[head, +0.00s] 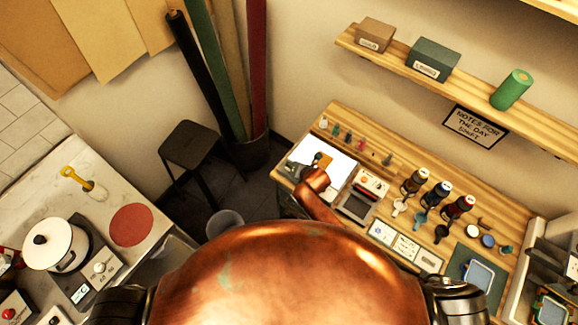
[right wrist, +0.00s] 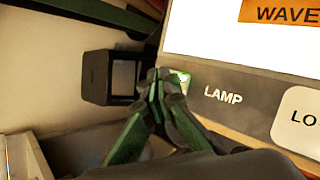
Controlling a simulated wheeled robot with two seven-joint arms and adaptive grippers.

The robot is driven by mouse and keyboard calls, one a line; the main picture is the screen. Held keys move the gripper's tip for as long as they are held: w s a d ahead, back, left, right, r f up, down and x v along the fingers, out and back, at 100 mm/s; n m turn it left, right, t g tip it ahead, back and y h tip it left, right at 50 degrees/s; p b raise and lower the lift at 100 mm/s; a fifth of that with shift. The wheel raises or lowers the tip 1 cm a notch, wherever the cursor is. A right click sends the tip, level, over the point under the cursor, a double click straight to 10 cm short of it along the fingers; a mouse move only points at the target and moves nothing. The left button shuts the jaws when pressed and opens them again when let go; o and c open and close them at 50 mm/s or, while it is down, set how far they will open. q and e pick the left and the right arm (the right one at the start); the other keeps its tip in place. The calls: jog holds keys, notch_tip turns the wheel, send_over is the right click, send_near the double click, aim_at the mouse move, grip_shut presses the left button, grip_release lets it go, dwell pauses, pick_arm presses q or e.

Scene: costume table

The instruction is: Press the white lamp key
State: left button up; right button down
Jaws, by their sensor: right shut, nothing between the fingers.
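The white lamp key (right wrist: 184,77) shows in the right wrist view at the corner of a grey panel, left of the word LAMP. It is small, has a greenish glow, and is partly hidden by my fingers. My right gripper (right wrist: 158,78) is shut and empty, its green-sided fingertips at the key's left edge. I cannot tell whether they touch it. In the head view the panel is part of a device with a bright white screen (head: 337,162). My left gripper is out of view.
A dark stool (head: 190,140) and a bin (head: 224,222) stand left of the wooden table. A small device with a red strip (head: 371,184) sits right of the screen. Several bottles (head: 437,195) stand farther right. A shelf (head: 400,68) hangs above.

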jog(key=shift+r, duration=0.25)
notch_tip(320, 180, up, 6)
jog(key=p, duration=0.6)
dwell(1.3)
